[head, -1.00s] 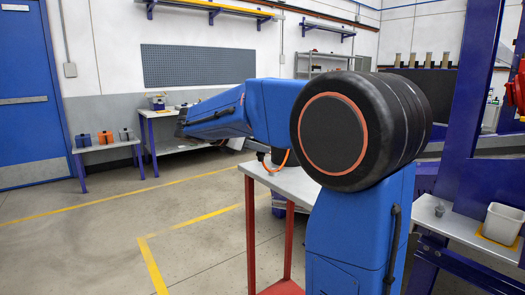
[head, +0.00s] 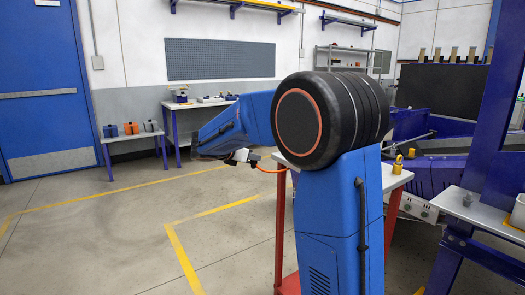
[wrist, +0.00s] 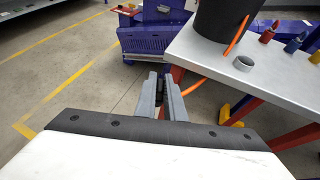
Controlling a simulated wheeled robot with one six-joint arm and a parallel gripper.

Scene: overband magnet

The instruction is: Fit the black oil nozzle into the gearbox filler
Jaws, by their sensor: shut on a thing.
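My gripper (wrist: 161,80) shows in the wrist view as two grey fingers, shut on a narrow dark thing (wrist: 160,90) between them. It looks like the black oil nozzle, but little of it shows. The fingers are over open floor, left of a light grey table. In the head view only my white wrist part is visible beyond the arm; the fingertips are hidden or too small to tell. I cannot make out the gearbox filler for sure in either view.
A blue vented unit (wrist: 145,40) stands beyond. Floor at the left is clear.

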